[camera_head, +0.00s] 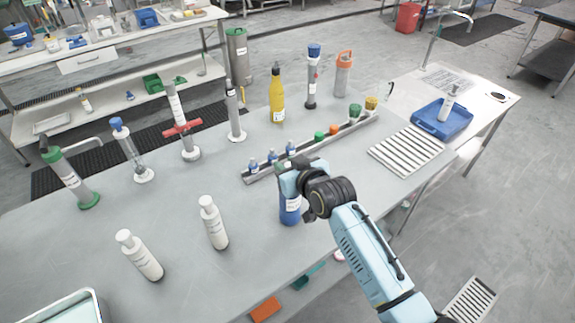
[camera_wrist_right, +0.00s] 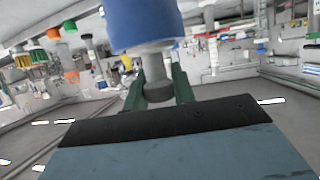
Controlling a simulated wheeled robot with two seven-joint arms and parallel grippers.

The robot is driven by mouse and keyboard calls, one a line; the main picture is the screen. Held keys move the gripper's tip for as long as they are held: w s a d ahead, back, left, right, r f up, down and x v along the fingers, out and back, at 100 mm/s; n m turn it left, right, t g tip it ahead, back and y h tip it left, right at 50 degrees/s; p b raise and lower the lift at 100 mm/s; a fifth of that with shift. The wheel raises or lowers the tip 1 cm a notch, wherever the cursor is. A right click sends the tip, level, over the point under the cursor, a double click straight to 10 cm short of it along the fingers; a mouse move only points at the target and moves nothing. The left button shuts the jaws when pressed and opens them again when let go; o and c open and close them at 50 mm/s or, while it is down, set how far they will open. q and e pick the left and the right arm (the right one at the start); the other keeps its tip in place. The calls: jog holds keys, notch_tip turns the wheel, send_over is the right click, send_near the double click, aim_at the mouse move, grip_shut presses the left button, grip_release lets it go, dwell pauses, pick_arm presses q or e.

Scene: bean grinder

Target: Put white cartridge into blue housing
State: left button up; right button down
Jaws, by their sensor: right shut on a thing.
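The blue housing (camera_head: 290,212) is a blue cylinder with a white label, standing near the front edge of the grey table. My right gripper (camera_head: 288,180) is directly above it and hides its top. In the right wrist view the blue housing (camera_wrist_right: 145,25) fills the upper middle. A pale shoulder and grey neck, apparently the white cartridge (camera_wrist_right: 157,72), stick out of its end. The green fingers of my right gripper (camera_wrist_right: 157,92) are shut on that neck. The cartridge's body is hidden, seemingly inside the housing. My left gripper is not in view.
Two white bottles (camera_head: 213,222) (camera_head: 140,255) stand left of the housing. A rack (camera_head: 310,150) with several small capped bottles lies behind my gripper. A blue tray (camera_head: 441,123) holds another white bottle. Tall stands line the table's back left.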

jog(key=shift+f, duration=0.25)
jog(key=c, duration=1.2)
grip_release()
jog(key=shift+o, duration=0.2)
jog(key=shift+r, duration=0.3)
jog(key=p+v, duration=0.1)
jog(key=v, duration=1.1)
jog(key=shift+d+f, duration=0.1)
jog(key=shift+f, duration=0.05)
